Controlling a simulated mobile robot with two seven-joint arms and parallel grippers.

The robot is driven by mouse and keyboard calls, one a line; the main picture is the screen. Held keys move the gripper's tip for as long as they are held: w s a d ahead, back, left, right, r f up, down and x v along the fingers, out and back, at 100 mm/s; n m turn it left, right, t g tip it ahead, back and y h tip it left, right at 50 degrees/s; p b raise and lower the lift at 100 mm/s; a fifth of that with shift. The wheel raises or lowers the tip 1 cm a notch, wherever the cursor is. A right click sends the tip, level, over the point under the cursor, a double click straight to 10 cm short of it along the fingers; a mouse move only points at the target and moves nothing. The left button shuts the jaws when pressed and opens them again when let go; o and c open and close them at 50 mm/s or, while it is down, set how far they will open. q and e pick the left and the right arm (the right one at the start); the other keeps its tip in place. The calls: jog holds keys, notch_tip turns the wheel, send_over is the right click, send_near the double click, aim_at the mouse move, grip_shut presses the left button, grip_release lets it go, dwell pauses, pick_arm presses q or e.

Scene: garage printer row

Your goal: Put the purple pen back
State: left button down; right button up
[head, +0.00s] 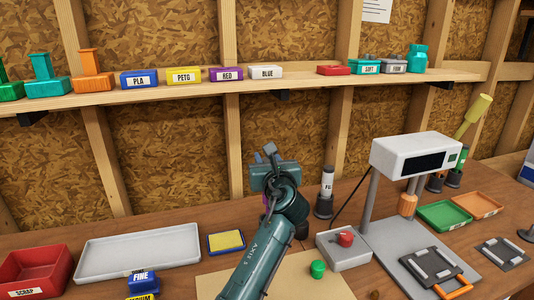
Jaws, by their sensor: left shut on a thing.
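My left gripper (268,153) is in the middle of the head view, above the back of the bench and in front of the wall. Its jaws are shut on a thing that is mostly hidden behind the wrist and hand. A thin purple sliver (265,203) shows at the left side of the wrist and looks like part of the purple pen. A dark round holder (323,207) with a white labelled tube (327,182) in it stands just right of the gripper. More dark holders (453,179) stand at the right, one with a green item. My right gripper is out of view.
A grey machine with a white head (414,153) stands right of my arm. A box with a red button (345,239) and a green knob (317,269) are close to the forearm. A white tray (140,256) and red bin (36,271) lie left. A shelf (190,91) runs above.

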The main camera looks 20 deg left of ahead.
pick_arm(q)
notch_tip(320, 180, down, 7)
jog(key=b, duration=0.2)
jog(key=shift+b, duration=0.35)
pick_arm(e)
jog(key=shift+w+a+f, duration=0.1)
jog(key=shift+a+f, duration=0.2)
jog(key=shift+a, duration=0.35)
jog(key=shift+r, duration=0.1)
pick_arm(q)
jog(key=c, duration=1)
grip_release()
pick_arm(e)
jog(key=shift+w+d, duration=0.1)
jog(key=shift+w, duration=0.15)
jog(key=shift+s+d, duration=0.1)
